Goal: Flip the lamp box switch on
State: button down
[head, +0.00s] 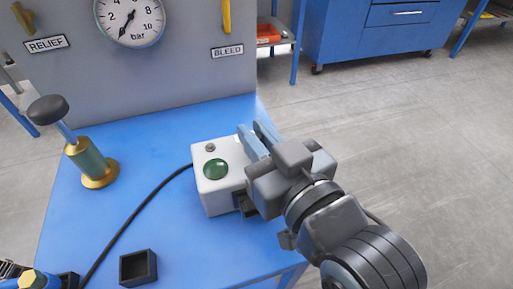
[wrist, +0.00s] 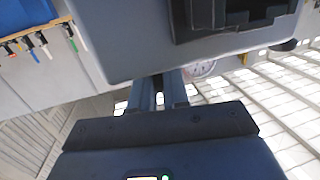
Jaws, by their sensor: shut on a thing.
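The lamp box (head: 218,197) is a small white box on the blue bench top, with a round green lamp (head: 215,169) on its top. The lamp is dark green, and I cannot tell whether it is lit. A small grey metal knob, which looks like the switch (head: 210,147), stands behind the lamp. My gripper (head: 252,130) reaches in from the right, its two blue-grey fingers over the box's right back corner, right of the switch. In the wrist view the fingers (wrist: 160,92) are close together. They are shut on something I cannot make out. My gripper hides the box's right side.
A black cable (head: 135,215) runs from the box's left. A brass-based plunger (head: 92,163) stands left, and a small black open box (head: 138,268) lies in front. A grey panel with a pressure gauge (head: 130,18) rises behind.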

jog(key=shift+s+t+b, duration=0.1)
jog(key=shift+t+b, duration=0.2)
jog(key=c, duration=1.3)
grip_release()
jog(key=shift+p+v, duration=0.85)
jog(key=shift+v, duration=3.1)
